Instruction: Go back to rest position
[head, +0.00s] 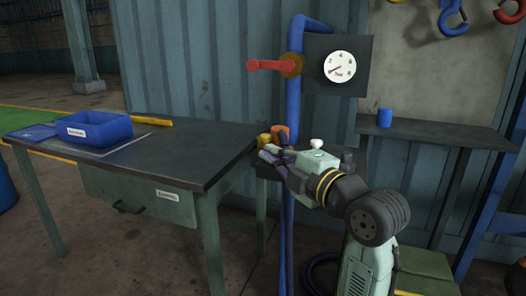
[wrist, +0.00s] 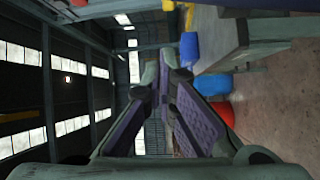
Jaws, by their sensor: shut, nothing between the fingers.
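My gripper (head: 267,152) is in front of the blue pipe, just past the right end of the workbench, pointing left. Its purple-padded fingers are together with nothing held. In the wrist view the grey and purple fingers (wrist: 177,62) converge at their tips, with the hall windows and floor behind them. Small orange and yellow parts (head: 281,134) show right behind the fingers; I cannot tell whether they touch.
The workbench (head: 190,160) carries a blue bin (head: 88,130). A red lever (head: 268,65) and a gauge (head: 339,67) are on the wall. A blue cup (head: 384,117) stands on the right shelf (head: 440,132).

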